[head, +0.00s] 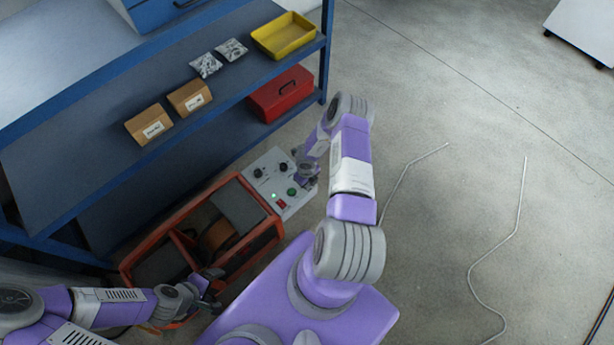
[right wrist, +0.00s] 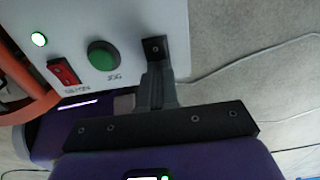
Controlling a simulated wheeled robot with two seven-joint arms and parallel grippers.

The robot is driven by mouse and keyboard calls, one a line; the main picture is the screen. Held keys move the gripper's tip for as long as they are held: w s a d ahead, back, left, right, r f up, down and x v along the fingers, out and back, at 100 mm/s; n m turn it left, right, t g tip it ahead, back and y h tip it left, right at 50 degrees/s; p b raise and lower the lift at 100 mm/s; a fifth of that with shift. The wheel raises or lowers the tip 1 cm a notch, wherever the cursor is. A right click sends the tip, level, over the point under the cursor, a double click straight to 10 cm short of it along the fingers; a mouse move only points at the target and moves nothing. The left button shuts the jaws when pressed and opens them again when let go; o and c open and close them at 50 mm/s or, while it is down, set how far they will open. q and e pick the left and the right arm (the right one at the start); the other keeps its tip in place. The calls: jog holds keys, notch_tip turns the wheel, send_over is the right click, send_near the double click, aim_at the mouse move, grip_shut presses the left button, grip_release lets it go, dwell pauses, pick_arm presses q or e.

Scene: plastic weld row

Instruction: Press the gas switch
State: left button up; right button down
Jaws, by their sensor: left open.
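A white control panel (head: 277,182) sits at the end of an orange-framed machine (head: 262,236) on the floor. In the right wrist view the panel (right wrist: 115,20) carries a red rocker switch (right wrist: 64,72) with an unreadable label, a round green button (right wrist: 103,55) marked JOG and a lit green lamp (right wrist: 39,39). My right gripper (head: 306,174) is at the panel's right edge; its fingers (right wrist: 155,48) are together and empty, right of the green button. It is not on the red switch. My left gripper (head: 212,286) is open by the machine's near end.
A blue shelf unit (head: 210,115) stands behind the machine, with a yellow tray (head: 285,35), small cardboard boxes (head: 150,124) and a red toolbox (head: 282,94). Thin rods or wires (head: 521,200) lie on the floor at right. The floor there is otherwise mostly clear.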

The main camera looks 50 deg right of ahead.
jog(key=shift+s+f, duration=0.5)
jog(key=shift+f, duration=0.05)
jog(key=shift+w+r+b, duration=0.15)
jog(key=shift+w+b, duration=0.25)
jog(key=shift+w, duration=0.2)
jog(key=shift+w+r, duration=0.15)
jog(key=shift+w, duration=0.1)
jog(key=shift+w+a+r, duration=0.1)
jog(key=shift+r+p, duration=0.55)
jog(key=shift+p, duration=0.15)
jog(key=r+p, duration=0.1)
jog(key=r, duration=0.1)
jog(key=r+p, duration=0.2)
jog(key=shift+s, duration=0.2)
notch_tip(320, 180, up, 9)
jog(key=p, duration=0.3)
jog(key=shift+r+p, duration=0.15)
jog(key=shift+p, duration=0.15)
